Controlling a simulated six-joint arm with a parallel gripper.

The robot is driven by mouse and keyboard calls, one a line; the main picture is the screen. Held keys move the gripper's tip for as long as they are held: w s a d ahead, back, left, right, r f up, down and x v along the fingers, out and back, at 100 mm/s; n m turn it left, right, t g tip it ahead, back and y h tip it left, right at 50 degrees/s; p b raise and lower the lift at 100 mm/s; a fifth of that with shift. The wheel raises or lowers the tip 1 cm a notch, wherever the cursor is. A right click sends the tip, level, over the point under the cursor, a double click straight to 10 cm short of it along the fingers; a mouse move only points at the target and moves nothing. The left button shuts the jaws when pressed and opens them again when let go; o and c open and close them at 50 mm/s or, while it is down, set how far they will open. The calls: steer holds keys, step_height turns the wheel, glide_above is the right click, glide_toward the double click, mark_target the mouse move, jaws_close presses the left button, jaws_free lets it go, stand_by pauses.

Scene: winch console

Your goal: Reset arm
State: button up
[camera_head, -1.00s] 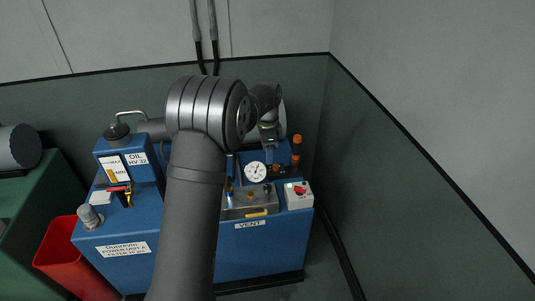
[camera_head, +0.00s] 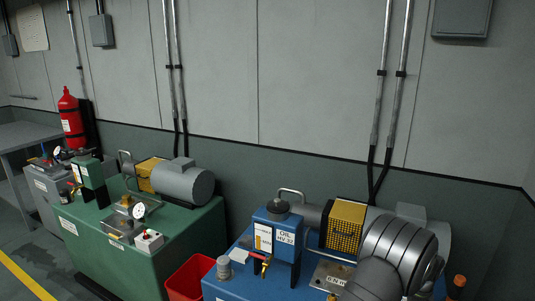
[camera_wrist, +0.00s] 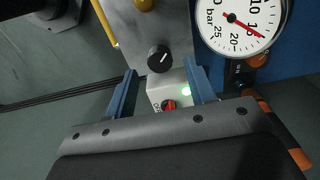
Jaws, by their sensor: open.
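My gripper (camera_wrist: 161,88) shows in the wrist view as two blue fingers, open, with nothing held between them. In the head view my arm (camera_head: 396,255) shows only in part at the lower right, over the blue power unit (camera_head: 233,285); my gripper is outside that view.
A pressure gauge (camera_wrist: 238,22) is close to the right finger in the wrist view. In the head view, a red bin (camera_head: 188,277) stands between the blue unit and a green unit (camera_head: 165,258). Pipes (camera_head: 388,95) run up the wall behind.

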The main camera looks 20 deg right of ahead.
steer(key=shift+f, duration=1.85)
steer(key=shift+r, duration=0.1)
step_height(320, 180, up, 17)
step_height(320, 180, down, 17)
steer(key=shift+f, duration=0.1)
steer(key=n, duration=0.3)
steer(key=shift+n, duration=0.4)
steer(key=n, duration=0.4)
steer(key=shift+n, duration=0.3)
steer(key=n, duration=0.4)
steer(key=shift+n, duration=1.9)
